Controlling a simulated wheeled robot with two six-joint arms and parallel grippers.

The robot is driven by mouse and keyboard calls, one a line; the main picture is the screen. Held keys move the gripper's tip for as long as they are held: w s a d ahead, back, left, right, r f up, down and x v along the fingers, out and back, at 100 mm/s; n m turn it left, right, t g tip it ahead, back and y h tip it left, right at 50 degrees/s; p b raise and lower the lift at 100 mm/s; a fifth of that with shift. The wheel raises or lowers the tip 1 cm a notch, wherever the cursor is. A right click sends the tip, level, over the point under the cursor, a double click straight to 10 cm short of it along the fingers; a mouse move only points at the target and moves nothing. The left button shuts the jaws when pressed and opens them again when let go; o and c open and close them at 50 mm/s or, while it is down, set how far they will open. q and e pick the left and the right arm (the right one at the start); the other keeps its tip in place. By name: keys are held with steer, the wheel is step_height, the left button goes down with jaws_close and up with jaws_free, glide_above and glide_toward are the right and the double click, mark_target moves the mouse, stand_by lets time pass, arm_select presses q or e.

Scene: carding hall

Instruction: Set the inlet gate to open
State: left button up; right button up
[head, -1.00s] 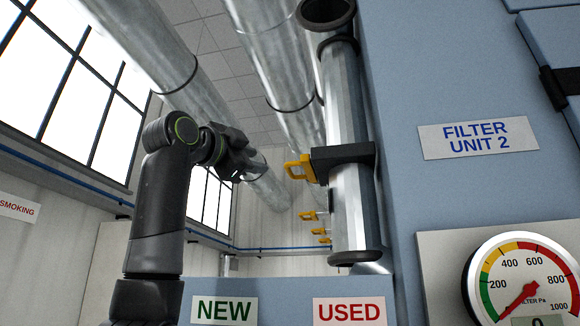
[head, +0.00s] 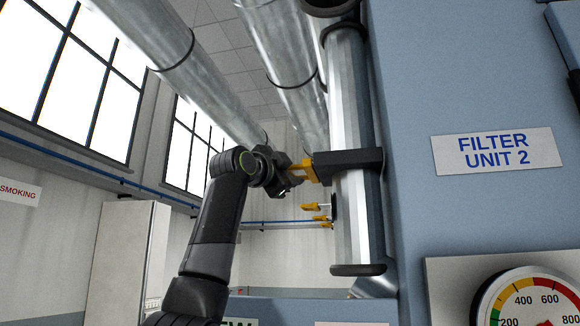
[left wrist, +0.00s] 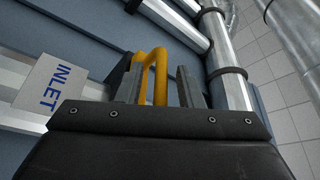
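The inlet gate (head: 348,162) is a dark block across the vertical metal duct, with a yellow loop handle (head: 304,171) on its left side. In the left wrist view an INLET plate (left wrist: 55,90) is at the left. My left gripper (head: 295,180) is at the handle's left. Its fingers (left wrist: 160,85) are apart in the left wrist view, with the yellow handle (left wrist: 161,75) showing between them, closer to the left finger. I cannot tell whether a finger touches it. My right gripper is not in view.
The blue filter unit (head: 415,230) stands close on the right, with a FILTER UNIT 2 plate (head: 497,150) and a gauge (head: 530,300). Several smaller yellow handles (head: 310,207) show farther back. Large ducts (head: 285,60) run overhead.

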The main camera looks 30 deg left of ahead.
arm_select(q)
steer(key=shift+c, duration=0.4)
jaws_close()
steer(key=s+a, duration=0.2)
steer(key=a, duration=0.7)
steer(key=shift+s+a+r, duration=0.15)
steer(key=shift+s+a, duration=0.15)
steer(key=shift+a, duration=0.1)
steer(key=shift+c, duration=0.4)
jaws_free()
steer(key=shift+a, duration=0.15)
steer(key=shift+o, duration=0.8)
steer(key=shift+a, duration=0.2)
